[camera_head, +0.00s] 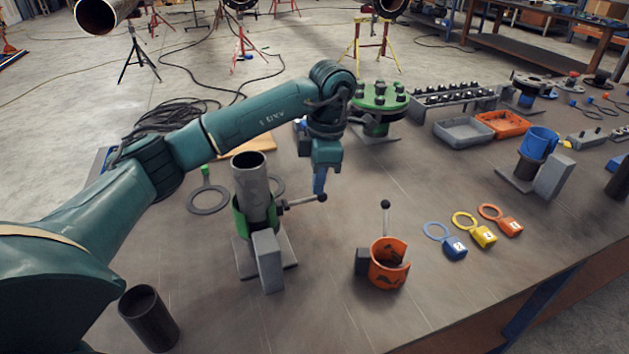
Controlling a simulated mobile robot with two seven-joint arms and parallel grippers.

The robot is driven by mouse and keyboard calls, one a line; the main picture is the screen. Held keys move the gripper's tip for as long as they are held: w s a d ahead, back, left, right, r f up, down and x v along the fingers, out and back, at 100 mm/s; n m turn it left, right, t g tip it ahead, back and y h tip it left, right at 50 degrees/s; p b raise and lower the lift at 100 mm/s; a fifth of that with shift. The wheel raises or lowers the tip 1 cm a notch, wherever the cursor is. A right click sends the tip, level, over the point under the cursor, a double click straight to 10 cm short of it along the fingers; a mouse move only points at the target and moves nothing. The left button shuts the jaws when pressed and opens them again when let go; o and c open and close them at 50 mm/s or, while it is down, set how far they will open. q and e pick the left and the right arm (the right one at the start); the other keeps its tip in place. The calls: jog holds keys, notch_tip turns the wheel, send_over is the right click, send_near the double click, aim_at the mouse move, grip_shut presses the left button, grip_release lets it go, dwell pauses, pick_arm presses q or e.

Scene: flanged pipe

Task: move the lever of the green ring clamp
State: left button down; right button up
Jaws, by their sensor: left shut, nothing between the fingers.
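The green ring clamp (240,220) sits around an upright grey pipe (254,186) on a grey stand at the middle left of the table. Its lever (301,202) sticks out to the right and ends in a dark ball knob (322,197). My left gripper (319,190) is shut and empty, pointing down at the knob end of the lever. Its tips show right by the knob; I cannot tell whether they touch it. My right gripper is not in view.
An orange ring clamp (388,270) with an upright lever stands to the right, near the front. Blue, yellow and orange tags (484,237) lie further right. A green flange (380,96) stands behind my gripper. A dark tube (150,318) is at front left. The table between the two clamps is clear.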

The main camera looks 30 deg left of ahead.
pick_arm(q)
jog(key=shift+w+d+r+p, duration=0.25)
jog(key=shift+w+d, duration=0.2)
jog(key=shift+d, duration=0.15)
jog(key=shift+w+d+r+p, duration=0.1)
jog(key=shift+w+d+r, duration=0.1)
jog(key=shift+w+d, duration=0.3)
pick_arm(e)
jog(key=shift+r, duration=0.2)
pick_arm(q)
jog(key=shift+s, duration=0.1)
notch_tip(320, 180, up, 13)
jog(key=d, duration=0.1)
jog(key=shift+w, duration=0.4)
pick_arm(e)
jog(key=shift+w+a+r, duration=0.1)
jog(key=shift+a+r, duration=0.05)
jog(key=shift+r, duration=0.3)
pick_arm(q)
jog(key=shift+d, duration=0.1)
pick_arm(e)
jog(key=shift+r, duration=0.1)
